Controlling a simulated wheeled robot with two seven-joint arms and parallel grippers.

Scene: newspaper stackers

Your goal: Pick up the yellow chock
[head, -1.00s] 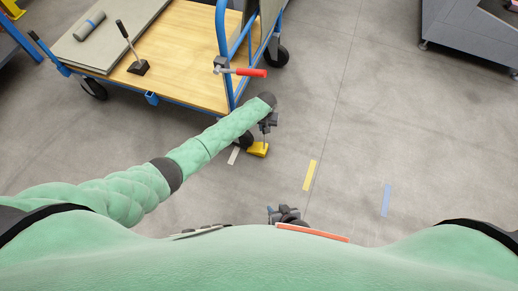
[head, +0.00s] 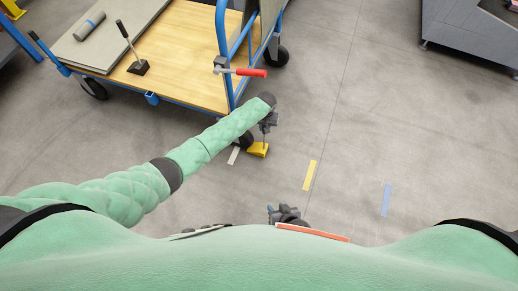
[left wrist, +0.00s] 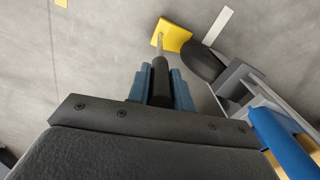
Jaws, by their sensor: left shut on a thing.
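The yellow chock (head: 258,149) rests on the floor beside the trolley's near wheel (head: 245,140). In the left wrist view, the yellow chock (left wrist: 174,36) lies at the top, close to the dark wheel (left wrist: 203,62). A thin rod rises from it to a black handle grip (left wrist: 161,76). My left gripper (left wrist: 161,72) is shut on this grip, with one blue finger on each side. In the head view, my left gripper (head: 267,124) is above the chock, partly hidden by my arm. My right gripper (head: 284,213) is low, near my body; its fingers are not clear.
The blue-framed trolley with a wooden deck (head: 190,65) stands just beyond my left arm. A grey cabinet (head: 470,40) stands at top right. The floor to the right is clear, with tape strips.

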